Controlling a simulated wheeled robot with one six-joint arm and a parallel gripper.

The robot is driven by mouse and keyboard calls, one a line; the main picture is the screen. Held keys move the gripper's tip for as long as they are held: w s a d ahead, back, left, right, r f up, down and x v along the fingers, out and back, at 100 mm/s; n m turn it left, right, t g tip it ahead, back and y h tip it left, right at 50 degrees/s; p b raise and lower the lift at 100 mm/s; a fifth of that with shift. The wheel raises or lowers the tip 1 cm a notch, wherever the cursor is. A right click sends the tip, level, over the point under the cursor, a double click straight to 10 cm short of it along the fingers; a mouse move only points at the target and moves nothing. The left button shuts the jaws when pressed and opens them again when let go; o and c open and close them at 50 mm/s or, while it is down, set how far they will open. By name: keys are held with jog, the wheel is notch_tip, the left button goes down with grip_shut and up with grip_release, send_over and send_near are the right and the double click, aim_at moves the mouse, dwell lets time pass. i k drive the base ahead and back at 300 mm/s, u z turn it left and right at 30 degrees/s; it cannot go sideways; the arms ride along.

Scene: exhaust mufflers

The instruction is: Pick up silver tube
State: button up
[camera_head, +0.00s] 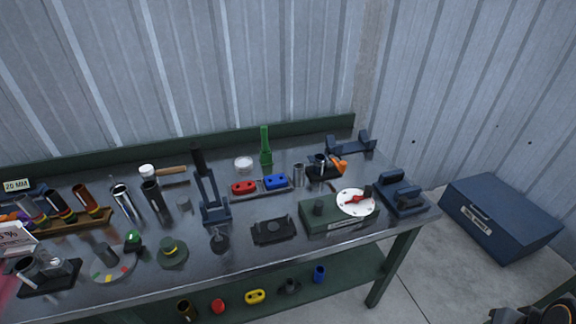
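A shiny silver tube (122,201) stands tilted on the dark metal workbench (215,265), left of the middle. A dark tube (155,200) leans close beside it on the right. My gripper's fingers do not show. A dark part with orange-brown bits at the bottom right corner may be mine, but it is cut off. Nothing is seen touching the silver tube.
A rack (75,224) of coloured tubes stands left of the silver tube. A white-headed mallet (148,171) lies behind it, and a round dial plate (110,264) in front. A tall blue stand (213,207) is to the right. A blue box (500,218) sits on the floor at right.

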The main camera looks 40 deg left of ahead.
aim_at(298, 168)
jog(key=u, duration=0.65)
jog(key=i, duration=0.75)
jog(key=u, duration=1.25)
jog(key=i, duration=0.4)
jog(key=u, duration=0.3)
